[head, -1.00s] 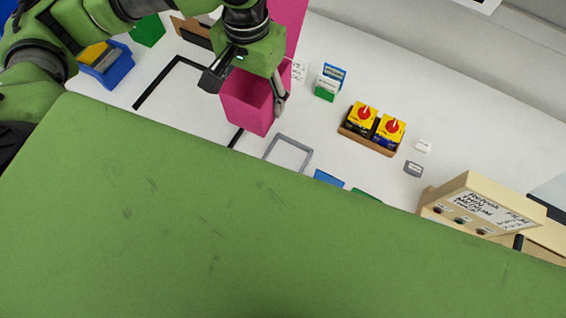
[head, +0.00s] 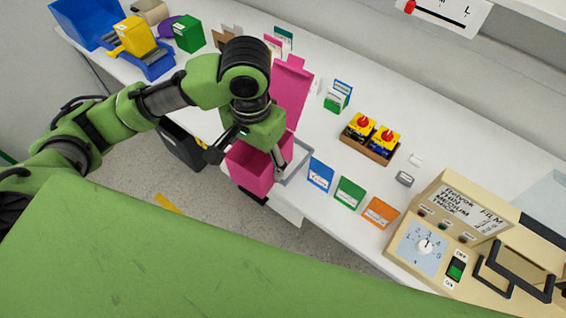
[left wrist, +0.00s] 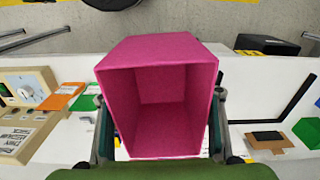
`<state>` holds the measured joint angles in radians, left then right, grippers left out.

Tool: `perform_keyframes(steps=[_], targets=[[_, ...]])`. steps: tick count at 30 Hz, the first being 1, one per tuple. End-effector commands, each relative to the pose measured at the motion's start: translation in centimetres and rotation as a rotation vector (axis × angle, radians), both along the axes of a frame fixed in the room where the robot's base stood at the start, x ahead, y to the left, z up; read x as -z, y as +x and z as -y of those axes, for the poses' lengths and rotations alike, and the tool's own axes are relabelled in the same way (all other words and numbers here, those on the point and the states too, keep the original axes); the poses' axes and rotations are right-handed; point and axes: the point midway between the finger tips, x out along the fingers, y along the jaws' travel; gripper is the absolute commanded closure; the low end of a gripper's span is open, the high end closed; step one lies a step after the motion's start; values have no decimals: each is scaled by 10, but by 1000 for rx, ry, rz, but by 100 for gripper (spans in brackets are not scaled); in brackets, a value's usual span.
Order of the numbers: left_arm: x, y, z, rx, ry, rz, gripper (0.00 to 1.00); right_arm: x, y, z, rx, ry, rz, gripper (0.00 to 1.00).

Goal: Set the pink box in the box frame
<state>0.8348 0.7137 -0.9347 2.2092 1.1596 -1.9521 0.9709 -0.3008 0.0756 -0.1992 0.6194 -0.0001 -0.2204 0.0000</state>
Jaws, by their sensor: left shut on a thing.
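My left gripper (head: 247,160) is shut on the pink box (head: 254,176), with a finger on either side. The box's open side faces the gripper; its hollow inside fills the middle of the left wrist view (left wrist: 160,88). The grey box frame (head: 301,164) lies at the table's front edge. In the head view the box covers the frame's left part, so I cannot tell how high the box is above it. A tall pink panel (head: 291,92) shows behind the gripper; I cannot tell whether it joins the box. My right gripper is not in view.
Blue (head: 320,174), green (head: 349,192) and orange (head: 380,212) cards lie right of the frame. A brown tray (head: 369,151) with two yellow rotary switches stands behind them. A beige control machine (head: 440,235) is at the right. A black bin (head: 184,146) stands below the table edge.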

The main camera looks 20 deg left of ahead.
Motion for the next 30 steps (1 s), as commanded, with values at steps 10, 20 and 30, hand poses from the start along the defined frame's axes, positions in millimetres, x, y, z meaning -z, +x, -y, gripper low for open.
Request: perform_keyframes(steps=[10,20,30], targets=[[22,-6,11,82,-4,-16,66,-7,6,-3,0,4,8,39],[45,49,11,82,-1,-15,66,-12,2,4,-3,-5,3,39],[87,104,12,84,0,-17,66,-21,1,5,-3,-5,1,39]])
